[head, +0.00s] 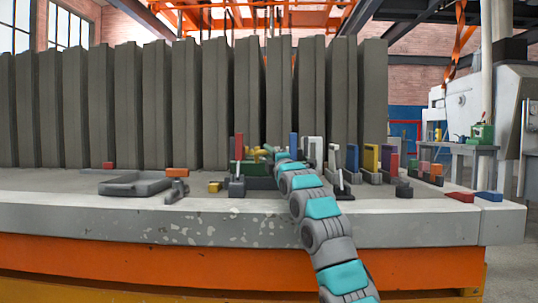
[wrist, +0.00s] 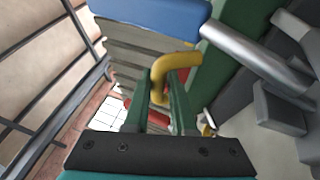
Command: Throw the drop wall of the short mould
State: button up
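In the wrist view a bent yellow bar (wrist: 178,61) reaches in between the two green fingers of my gripper (wrist: 160,88). The fingers stand apart, one on each side of the bar's end. Whether they press on it or only surround it I cannot tell. In the head view my arm reaches over the bench to a cluster with a dark green block (head: 246,169) and small yellow parts (head: 257,152). My gripper is hidden or too small there. I cannot tell which parts are the short mould and its drop wall.
A blue bar (wrist: 155,12) and a grey cylinder (wrist: 255,52) lie close beyond the fingers. On the concrete bench (head: 110,219) are a grey frame (head: 135,184) at left and several upright coloured pieces at right. Tall grey panels (head: 215,105) line the back. The front left is clear.

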jog(key=o, duration=0.4)
jog(key=shift+s, duration=0.15)
jog(key=b+v, duration=0.2)
jog(key=v, duration=0.5)
jog(key=shift+s+d+f+b, duration=0.15)
jog(key=shift+s+b, duration=0.1)
jog(key=shift+b, duration=0.1)
dwell(0.6)
